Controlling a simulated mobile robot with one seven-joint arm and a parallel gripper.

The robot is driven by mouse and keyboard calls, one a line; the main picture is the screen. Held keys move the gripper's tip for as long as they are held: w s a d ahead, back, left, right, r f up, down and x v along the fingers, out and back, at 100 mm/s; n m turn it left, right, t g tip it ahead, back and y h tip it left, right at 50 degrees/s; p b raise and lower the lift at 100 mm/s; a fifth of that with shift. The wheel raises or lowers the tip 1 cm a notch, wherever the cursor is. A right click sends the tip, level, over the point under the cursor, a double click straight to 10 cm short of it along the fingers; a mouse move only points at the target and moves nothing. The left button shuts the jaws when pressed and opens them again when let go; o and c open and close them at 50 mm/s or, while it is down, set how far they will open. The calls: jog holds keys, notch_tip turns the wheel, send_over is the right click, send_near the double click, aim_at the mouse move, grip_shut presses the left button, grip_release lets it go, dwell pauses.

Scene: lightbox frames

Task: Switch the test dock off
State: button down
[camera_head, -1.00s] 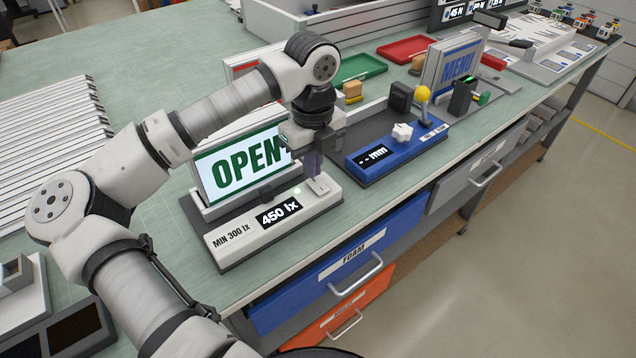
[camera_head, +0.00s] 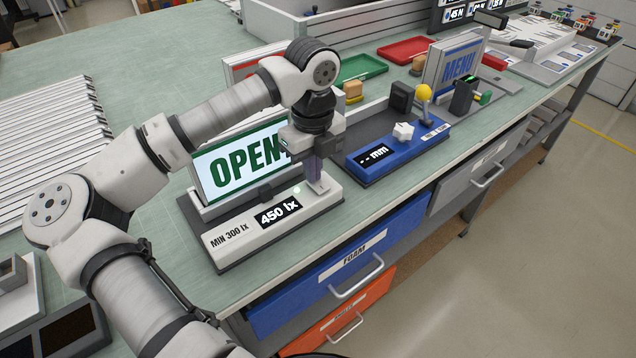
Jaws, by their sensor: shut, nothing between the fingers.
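The test dock (camera_head: 228,238) is a pale box on a dark base at the front of the bench. Its display (camera_head: 278,213) reads 450 lx, beside the print MIN 300 lx. A small green light (camera_head: 296,190) glows on its top. A lit OPEN sign (camera_head: 235,165) stands in the dock, its right end hidden behind my arm. My gripper (camera_head: 318,188) points down, shut and empty, at the right end of the dock's top. The dock's switch there is largely hidden by the fingers, and I cannot tell whether they touch it.
A MENU sign (camera_head: 455,68), a green tray (camera_head: 362,68) and a red tray (camera_head: 406,49) lie beyond. Bare bench (camera_head: 160,235) is left of the dock.

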jog(key=shift+r+p, duration=1.6)
jog(key=shift+r, duration=1.9)
jog(key=shift+f, duration=0.1)
